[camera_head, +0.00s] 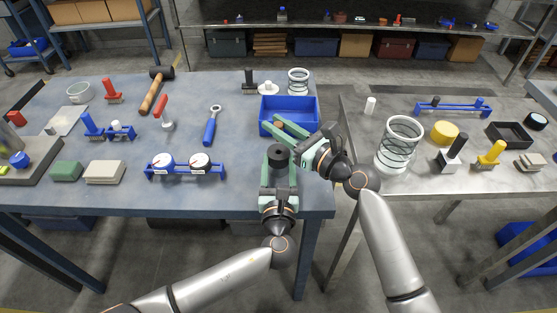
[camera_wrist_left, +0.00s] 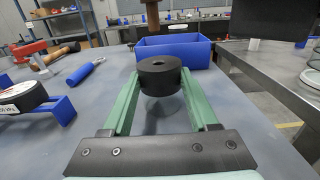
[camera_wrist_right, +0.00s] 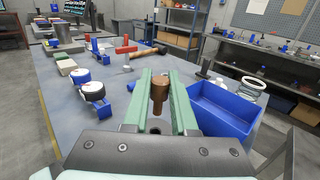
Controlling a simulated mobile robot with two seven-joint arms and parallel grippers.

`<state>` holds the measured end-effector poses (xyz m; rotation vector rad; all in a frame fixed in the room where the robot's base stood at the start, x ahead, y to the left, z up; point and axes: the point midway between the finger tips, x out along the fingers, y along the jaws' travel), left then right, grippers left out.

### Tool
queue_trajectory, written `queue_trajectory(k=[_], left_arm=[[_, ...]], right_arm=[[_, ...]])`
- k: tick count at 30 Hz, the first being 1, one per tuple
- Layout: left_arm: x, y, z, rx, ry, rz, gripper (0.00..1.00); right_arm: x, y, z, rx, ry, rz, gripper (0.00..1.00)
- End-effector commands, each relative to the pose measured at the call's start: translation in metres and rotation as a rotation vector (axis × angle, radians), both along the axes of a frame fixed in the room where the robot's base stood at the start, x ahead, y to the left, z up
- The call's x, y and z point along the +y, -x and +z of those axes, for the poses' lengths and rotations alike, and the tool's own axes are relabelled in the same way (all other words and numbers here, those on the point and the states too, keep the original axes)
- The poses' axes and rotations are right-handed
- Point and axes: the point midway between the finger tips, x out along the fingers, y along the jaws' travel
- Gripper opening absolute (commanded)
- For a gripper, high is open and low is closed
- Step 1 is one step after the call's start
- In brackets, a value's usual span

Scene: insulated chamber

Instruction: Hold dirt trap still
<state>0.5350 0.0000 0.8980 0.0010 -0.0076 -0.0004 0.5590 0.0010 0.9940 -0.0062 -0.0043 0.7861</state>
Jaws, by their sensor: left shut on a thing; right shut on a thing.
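The dirt trap, a black cylinder with a hole in its top (camera_head: 279,155) and a clear part below, stands upright between the fingers of my left gripper (camera_head: 279,165). In the left wrist view the dirt trap (camera_wrist_left: 159,76) sits between the green fingers, which are shut on it. My right gripper (camera_head: 293,130) is shut on a brown cylindrical piece (camera_wrist_right: 159,92). That piece shows at the top of the left wrist view (camera_wrist_left: 152,18), above the dirt trap and apart from it. The lower end of the dirt trap is partly hidden.
An open blue bin (camera_head: 290,117) stands just behind the grippers. A gauge stand (camera_head: 185,168), a blue-handled wrench (camera_head: 211,126) and a hammer (camera_head: 155,92) lie to the left. A coiled glass cylinder (camera_head: 399,145) stands on the right metal table. The blue tabletop between wrench and bin is clear.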

Motion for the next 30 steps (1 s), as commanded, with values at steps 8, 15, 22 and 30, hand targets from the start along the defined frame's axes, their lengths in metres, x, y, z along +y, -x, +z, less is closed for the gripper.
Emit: queue_trajectory(k=[8,15,22,30], left_arm=[[0.0014,0.0022,-0.0101,0.02,-0.005,0.0,0.0],[0.0011,0.0015,-0.0077,0.016,-0.004,0.001,0.86],[0.0008,0.0009,-0.0048,0.011,-0.002,0.001,0.95],[0.0004,0.0061,-0.0035,0.009,0.0,0.0,0.95]], right_arm=[[-0.0001,0.0,0.0007,0.0,-0.001,0.0,0.0],[-0.0001,0.0001,0.0007,0.0,0.0,0.0,0.0],[-0.0001,0.0,0.0007,0.0,0.0,0.0,0.0],[-0.0002,0.0001,0.0011,0.0,0.0,0.0,0.0]])
